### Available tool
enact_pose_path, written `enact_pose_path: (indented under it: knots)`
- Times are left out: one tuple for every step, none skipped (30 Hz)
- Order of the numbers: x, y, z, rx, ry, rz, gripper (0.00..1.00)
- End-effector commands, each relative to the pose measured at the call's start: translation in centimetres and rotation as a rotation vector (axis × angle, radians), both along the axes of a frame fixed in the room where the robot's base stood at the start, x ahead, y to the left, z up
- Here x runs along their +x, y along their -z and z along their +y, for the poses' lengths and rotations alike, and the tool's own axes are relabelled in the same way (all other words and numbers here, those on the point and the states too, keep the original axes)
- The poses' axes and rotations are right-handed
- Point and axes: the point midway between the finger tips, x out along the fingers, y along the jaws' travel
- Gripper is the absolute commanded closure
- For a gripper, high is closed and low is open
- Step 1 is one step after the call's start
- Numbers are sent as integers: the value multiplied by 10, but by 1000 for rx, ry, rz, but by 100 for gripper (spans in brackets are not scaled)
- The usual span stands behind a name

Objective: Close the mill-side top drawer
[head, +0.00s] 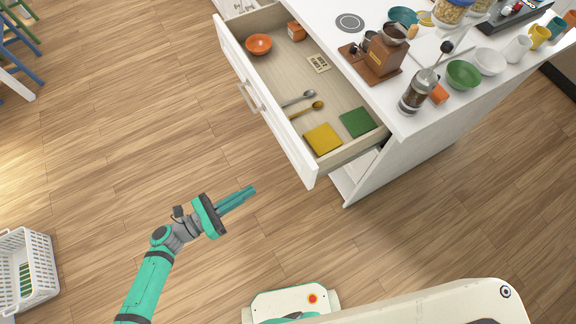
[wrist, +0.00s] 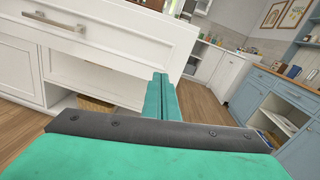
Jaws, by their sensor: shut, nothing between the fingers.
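The open top drawer (head: 286,125) is pulled well out of the white cabinet in the head view, on the side where the wooden coffee mill (head: 384,52) stands on the counter. Its handle (head: 251,95) is on the white front panel. In the drawer lie an orange bowl (head: 258,44), two spoons, a yellow cloth (head: 323,139), a green cloth (head: 357,122) and a small sign. My gripper (head: 252,190) is shut and empty, apart from the drawer and in front of it. In the wrist view, my gripper (wrist: 160,78) points past the drawer front (wrist: 120,40), whose handle (wrist: 54,22) shows at upper left.
The white counter (head: 335,27) holds bowls, mugs, jars and a French press (head: 418,92) near its edge. A white basket (head: 27,268) stands on the floor at lower left. The wooden floor before the drawer is clear. Blue cabinets (wrist: 288,98) stand at right in the wrist view.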

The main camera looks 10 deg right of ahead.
Motion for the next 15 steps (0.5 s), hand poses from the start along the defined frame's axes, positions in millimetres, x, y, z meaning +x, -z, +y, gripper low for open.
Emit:
enact_pose_path:
  knots:
    - [7,1,-4,20,27,-49,100]
    - [9,0,-5,29,40,-77,100]
    - [12,0,-5,41,52,-107,100]
    - [14,0,-6,48,60,-125,100]
    - [16,0,-8,52,68,-139,100]
    - [17,0,-9,57,75,-153,100]
    - [18,0,-10,59,78,-160,100]
    - [18,-1,-12,60,80,-164,100]
    - [20,-1,-15,61,81,-166,100]
    - [20,0,-18,61,83,-167,100]
    - [21,-1,-21,61,84,-166,100]
    - [23,-1,-26,59,85,-166,100]
    - [24,-1,-31,60,84,-166,100]
    - [25,-1,-36,59,85,-166,100]
    - [28,-1,-43,60,86,-167,100]
